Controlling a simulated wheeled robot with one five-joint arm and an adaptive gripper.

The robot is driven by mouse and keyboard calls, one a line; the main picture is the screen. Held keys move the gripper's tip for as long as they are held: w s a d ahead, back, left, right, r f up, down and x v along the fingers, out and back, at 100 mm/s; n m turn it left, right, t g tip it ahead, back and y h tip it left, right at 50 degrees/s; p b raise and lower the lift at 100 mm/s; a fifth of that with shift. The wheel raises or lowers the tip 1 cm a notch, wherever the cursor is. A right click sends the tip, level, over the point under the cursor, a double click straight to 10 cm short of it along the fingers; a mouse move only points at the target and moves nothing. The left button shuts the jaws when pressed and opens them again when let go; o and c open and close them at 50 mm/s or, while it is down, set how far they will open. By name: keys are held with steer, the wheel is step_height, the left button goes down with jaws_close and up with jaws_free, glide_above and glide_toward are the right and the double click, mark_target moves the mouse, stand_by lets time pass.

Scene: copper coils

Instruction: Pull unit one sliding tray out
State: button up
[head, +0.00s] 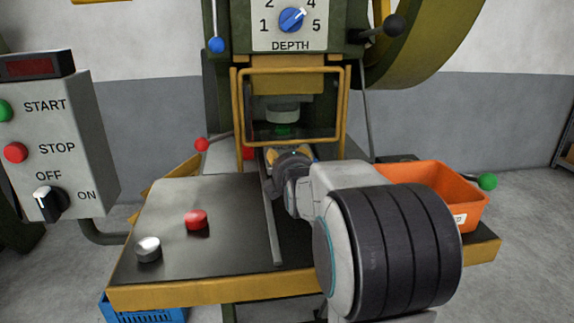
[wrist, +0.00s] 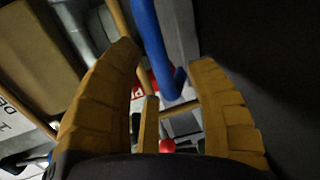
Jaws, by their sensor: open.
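A press machine with a yellow guard frame (head: 238,105) stands behind the dark bench top (head: 160,240). My gripper (head: 280,154) is low at the press opening, with its orange fingers partly hidden by my wrist. In the wrist view, my gripper (wrist: 168,85) is open. A blue bar (wrist: 152,45) shows between the two fingers, and no finger is clearly closed on it. I cannot tell whether it is the sliding tray's handle. The tray itself is not clearly visible; my arm covers that area.
A red button piece (head: 196,220) and a silver one (head: 149,249) are on the bench. A control box (head: 55,150) stands left. An orange bin (head: 440,185) sits right of my arm. A thin metal rail (head: 275,232) runs along the bench. A blue crate (head: 145,310) is below.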

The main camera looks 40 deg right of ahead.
steer(key=shift+o, duration=0.4)
steer(key=shift+w+d, duration=0.1)
steer(key=shift+w, duration=0.15)
jaws_close()
